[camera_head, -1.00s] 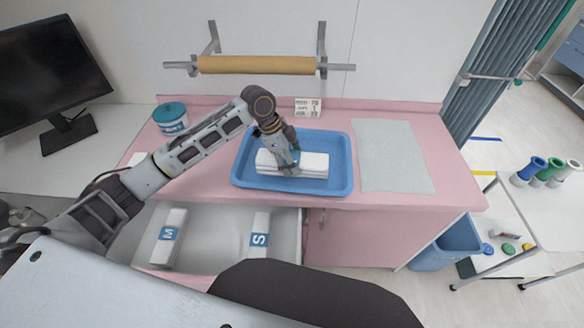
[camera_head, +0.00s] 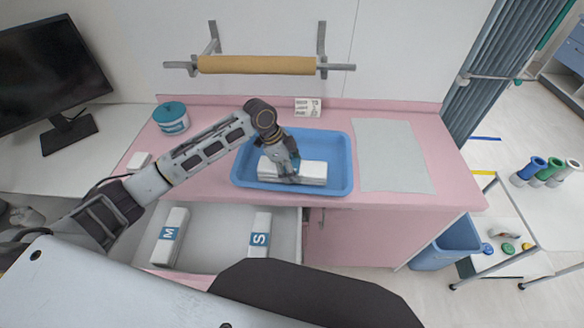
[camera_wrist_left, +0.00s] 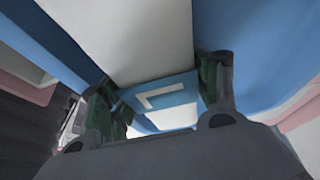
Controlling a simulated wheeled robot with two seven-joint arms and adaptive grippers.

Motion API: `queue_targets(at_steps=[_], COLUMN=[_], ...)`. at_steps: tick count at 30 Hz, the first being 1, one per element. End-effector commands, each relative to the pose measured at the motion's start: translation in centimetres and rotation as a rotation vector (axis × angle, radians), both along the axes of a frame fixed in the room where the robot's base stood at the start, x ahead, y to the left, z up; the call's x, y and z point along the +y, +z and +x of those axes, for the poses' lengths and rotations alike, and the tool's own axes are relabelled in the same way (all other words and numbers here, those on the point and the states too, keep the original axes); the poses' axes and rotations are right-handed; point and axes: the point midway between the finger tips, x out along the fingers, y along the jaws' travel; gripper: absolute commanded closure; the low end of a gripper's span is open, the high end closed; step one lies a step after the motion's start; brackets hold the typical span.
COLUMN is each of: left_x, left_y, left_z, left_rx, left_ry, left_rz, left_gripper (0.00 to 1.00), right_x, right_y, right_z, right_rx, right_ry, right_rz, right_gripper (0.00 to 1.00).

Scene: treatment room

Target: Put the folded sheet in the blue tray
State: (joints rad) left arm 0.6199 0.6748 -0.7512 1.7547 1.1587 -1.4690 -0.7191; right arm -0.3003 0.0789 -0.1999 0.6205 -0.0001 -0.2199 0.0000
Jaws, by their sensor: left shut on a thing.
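The white folded sheet (camera_head: 312,173) is inside the outline of the blue tray (camera_head: 343,150) on the pink counter, close to its front wall. My left gripper (camera_head: 287,172) is shut on the middle of the sheet from above. In the left wrist view the sheet (camera_wrist_left: 145,35) runs between the two fingers of the gripper (camera_wrist_left: 160,105), and its blue band with a white L (camera_wrist_left: 165,97) shows between them. The underside of the sheet is hidden, so I cannot tell whether it touches the tray floor. My right gripper is not in view.
An open drawer below holds white packs marked M (camera_head: 168,237) and S (camera_head: 260,236). A teal-lidded tub (camera_head: 171,118) stands left on the counter. A grey-green mat (camera_head: 395,157) lies right of the tray. A paper roll (camera_head: 256,65) hangs behind on the wall.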

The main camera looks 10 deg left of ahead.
Motion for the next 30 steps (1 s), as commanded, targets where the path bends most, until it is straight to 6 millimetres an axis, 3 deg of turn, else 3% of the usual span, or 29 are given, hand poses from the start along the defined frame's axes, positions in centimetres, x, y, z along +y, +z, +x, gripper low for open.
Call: queue_targets(at_steps=[6, 7, 12, 30], left_x=[0.0, 0.0, 0.0, 0.4], left_y=[-0.2, -0.2, -0.2, 0.8], left_z=[0.0, 0.0, 0.0, 0.0], left_rx=[0.000, 0.000, 0.000, 0.000], left_ry=[0.000, 0.000, 0.000, 0.001], left_rz=[-0.001, 0.000, 0.000, 0.001], left_gripper=[0.68, 0.36, 0.16, 0.16], right_x=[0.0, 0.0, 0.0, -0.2], right_y=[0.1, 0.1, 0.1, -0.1], right_z=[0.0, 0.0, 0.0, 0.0], right_rx=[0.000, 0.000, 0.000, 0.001], right_ry=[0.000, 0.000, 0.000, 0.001], right_rz=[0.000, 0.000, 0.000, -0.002], right_gripper=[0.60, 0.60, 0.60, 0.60])
